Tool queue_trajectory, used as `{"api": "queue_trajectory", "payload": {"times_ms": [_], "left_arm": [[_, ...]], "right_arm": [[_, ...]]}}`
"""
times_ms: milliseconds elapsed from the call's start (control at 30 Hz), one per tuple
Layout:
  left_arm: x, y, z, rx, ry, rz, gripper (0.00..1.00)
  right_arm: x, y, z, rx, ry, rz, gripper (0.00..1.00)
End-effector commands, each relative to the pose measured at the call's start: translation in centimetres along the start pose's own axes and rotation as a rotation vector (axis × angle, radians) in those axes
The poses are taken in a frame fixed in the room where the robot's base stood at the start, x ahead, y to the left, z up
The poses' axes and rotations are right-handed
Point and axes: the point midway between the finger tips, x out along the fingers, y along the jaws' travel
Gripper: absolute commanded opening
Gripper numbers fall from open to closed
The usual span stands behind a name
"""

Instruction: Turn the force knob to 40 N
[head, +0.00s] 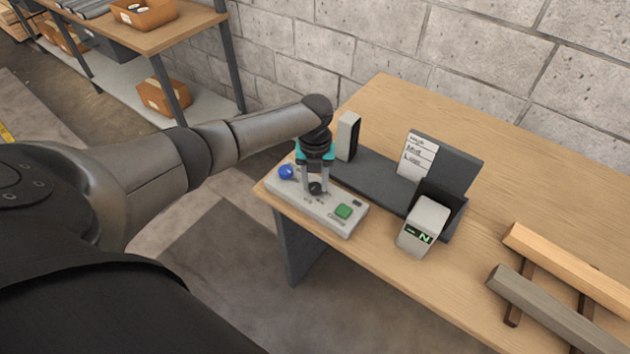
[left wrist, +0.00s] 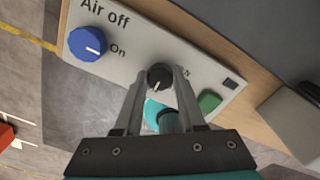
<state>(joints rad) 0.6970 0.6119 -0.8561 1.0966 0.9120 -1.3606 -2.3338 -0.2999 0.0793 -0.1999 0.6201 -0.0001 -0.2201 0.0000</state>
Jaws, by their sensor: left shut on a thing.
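The force knob (left wrist: 160,77) is small, round and black with a white pointer line. It sits on a light grey control panel (head: 290,199) at the table's near left corner, between a blue knob (head: 286,172) and a green button (head: 343,211). My left gripper (head: 316,187) points down over the panel, its two fingers shut on the black knob. In the left wrist view the fingertips (left wrist: 160,84) sit on either side of it, and an "N" mark shows just right of it. A small display (head: 418,236) shows a dash and "N" in green. My right gripper is not in view.
A dark grey fixture (head: 372,181) with an upright block (head: 348,136) and a label card (head: 415,158) stands behind the panel. Wooden bars (head: 565,268) lie at the table's right. A shelf (head: 160,38) with bins stands at the back left.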

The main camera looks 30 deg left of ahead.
Motion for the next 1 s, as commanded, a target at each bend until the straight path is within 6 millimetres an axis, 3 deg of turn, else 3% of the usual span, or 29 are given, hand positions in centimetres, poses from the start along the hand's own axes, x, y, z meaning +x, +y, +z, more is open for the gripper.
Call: {"api": "queue_trajectory", "payload": {"times_ms": [233,267,500,833,1000], "left_arm": [[-0.1,-0.1,-0.1,0.000,0.002,-0.003,0.00],[-0.1,-0.1,-0.1,0.000,0.002,-0.002,0.40],[0.0,-0.1,0.0,-0.001,0.001,-0.001,0.67],[-0.3,0.0,0.0,-0.002,0.000,-0.001,0.69],[-2.6,0.0,0.1,-0.001,-0.003,-0.002,0.69]], "right_arm": [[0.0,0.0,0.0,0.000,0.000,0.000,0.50],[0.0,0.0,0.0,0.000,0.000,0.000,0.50],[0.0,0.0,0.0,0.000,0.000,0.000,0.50],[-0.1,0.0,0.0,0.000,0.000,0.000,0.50],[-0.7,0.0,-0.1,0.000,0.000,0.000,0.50]]}}
